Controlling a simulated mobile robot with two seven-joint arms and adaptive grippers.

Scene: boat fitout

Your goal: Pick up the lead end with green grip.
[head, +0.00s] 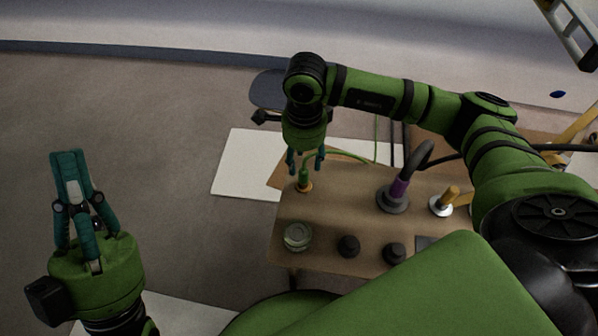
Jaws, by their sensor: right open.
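The lead end with green grip (304,178) stands upright near the far left corner of the brown table, with a thin green cable arching from it to the right. My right gripper (306,164) points down over it, open, with one finger on each side of the green grip. Whether a finger touches the grip cannot be told. My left gripper (68,160) is far to the left, away from the table, pointing up with its fingertips together and nothing visible between them.
The brown table (330,222) also bears a purple-gripped lead end (399,188) on a dark round base, an orange-yellow lead end (449,196) on a white base, a round pale-topped item (297,236) and two dark knobs (349,245). A white sheet (240,165) lies behind. Floor at left is clear.

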